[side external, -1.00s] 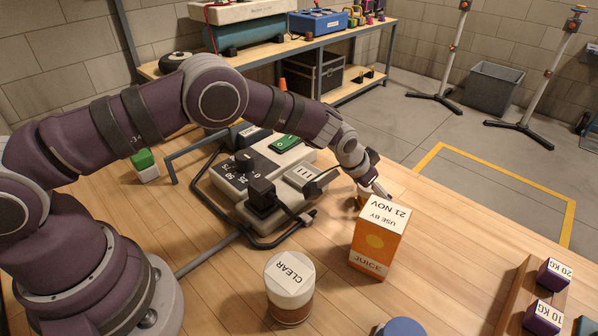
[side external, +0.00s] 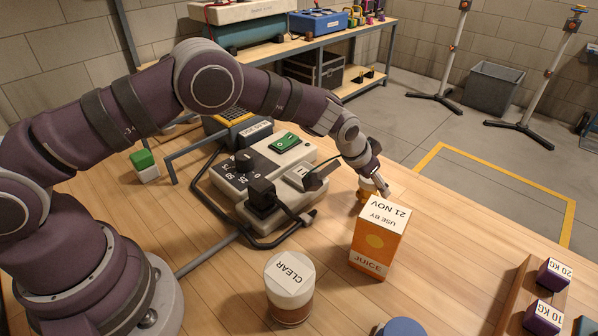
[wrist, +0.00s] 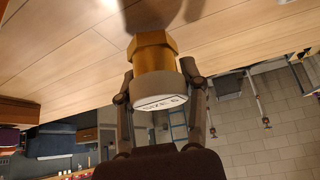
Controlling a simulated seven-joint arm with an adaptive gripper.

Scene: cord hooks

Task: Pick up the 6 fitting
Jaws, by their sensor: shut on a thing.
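The size 6 fitting (wrist: 153,62) is a brass hex piece with a pale collar marked "SIZE 6". In the wrist view it sits between the two fingers of my gripper (wrist: 160,88), which are shut on its collar. In the side view my gripper (side external: 378,188) is just behind the juice carton (side external: 377,240). Part of the brass fitting (side external: 366,188) shows there, with its lower part hidden by the carton. I cannot tell whether the fitting touches the table.
The orange juice carton stands close in front of my gripper. A "CLEAR" jar (side external: 289,285) stands at the front. A grey switch box (side external: 262,180) with a dial and plugs lies to the left. Weights (side external: 553,272) are at the right. The table's right middle is clear.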

